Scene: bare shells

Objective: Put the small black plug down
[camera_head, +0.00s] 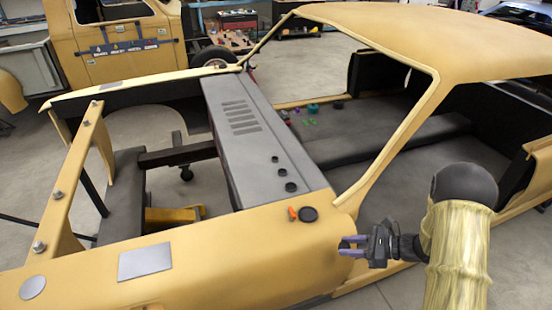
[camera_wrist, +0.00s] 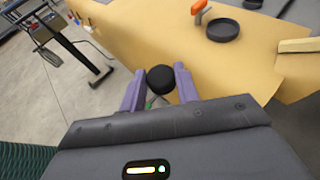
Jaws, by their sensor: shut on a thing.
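The small black plug (camera_wrist: 161,79) is round and dark, held between the purple fingertips of my gripper (camera_head: 352,246). In the wrist view the fingers press on it from both sides. In the head view my gripper hangs in the air beside the yellow car shell's fender (camera_head: 220,262), right of its edge, and the plug is too small and dark to make out there.
A wider black round cap (camera_head: 308,214) and an orange piece (camera_head: 292,213) sit on the fender's corner; the cap also shows in the wrist view (camera_wrist: 222,30). Several small black discs dot the grey panel (camera_head: 252,150). A windshield pillar (camera_head: 400,140) rises nearby. The fender has bare room.

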